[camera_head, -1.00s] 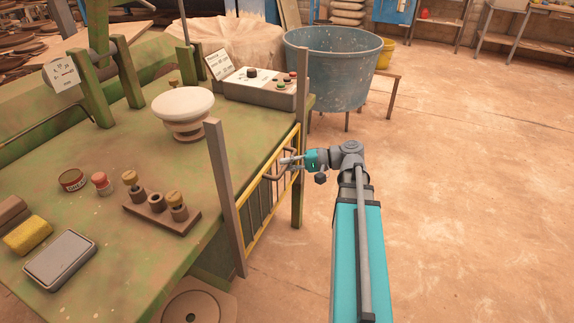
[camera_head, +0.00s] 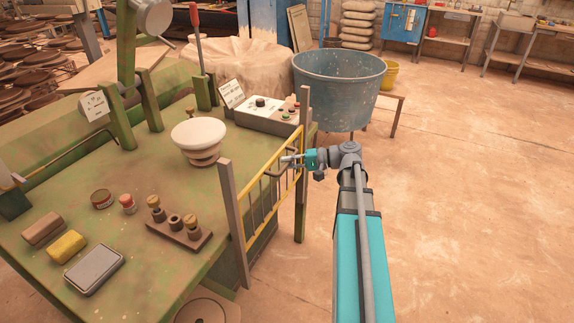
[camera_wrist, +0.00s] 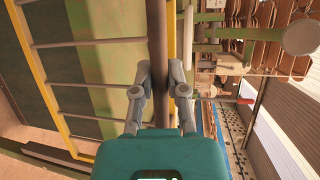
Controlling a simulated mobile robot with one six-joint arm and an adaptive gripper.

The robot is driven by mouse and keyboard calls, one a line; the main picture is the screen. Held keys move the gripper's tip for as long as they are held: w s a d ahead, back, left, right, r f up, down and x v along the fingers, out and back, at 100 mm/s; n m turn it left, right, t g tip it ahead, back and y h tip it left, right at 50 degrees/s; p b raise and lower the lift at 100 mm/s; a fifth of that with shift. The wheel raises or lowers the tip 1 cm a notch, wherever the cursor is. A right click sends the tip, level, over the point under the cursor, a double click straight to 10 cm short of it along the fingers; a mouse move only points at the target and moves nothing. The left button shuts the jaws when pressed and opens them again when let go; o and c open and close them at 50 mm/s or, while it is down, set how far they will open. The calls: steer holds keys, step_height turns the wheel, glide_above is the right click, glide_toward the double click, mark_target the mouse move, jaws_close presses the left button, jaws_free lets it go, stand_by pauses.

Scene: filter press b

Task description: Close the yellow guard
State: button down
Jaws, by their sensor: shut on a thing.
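The yellow guard (camera_head: 265,166), a yellow frame with thin grey bars, stands between two upright posts at the front edge of the green press table. Its top rail is somewhat below the post tops. My gripper (camera_head: 290,160) is at the guard's outer face, near its right end. In the wrist view, my gripper (camera_wrist: 158,88) is shut on the guard's dark handle bar (camera_wrist: 157,35), which runs between the fingers. The guard's yellow frame (camera_wrist: 43,82) and its bars show beside and behind the handle. The fingers partly hide the handle.
The posts (camera_head: 232,215) and (camera_head: 303,115) flank the guard. On the green table (camera_head: 150,185) are a white-topped stack (camera_head: 198,138), a control box (camera_head: 268,115), a weight holder (camera_head: 180,233) and small items. A blue tub (camera_head: 338,92) stands behind. Floor at right is clear.

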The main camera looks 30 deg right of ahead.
step_height(320, 180, up, 13)
steer(key=p, duration=1.1)
steer(key=shift+w+p, duration=0.2)
steer(key=shift+p, duration=0.2)
steer(key=shift+d, duration=0.1)
steer(key=c, duration=0.6)
jaws_free()
steer(key=shift+c, duration=0.2)
steer(key=shift+s, duration=0.1)
steer(key=shift+f, duration=0.25)
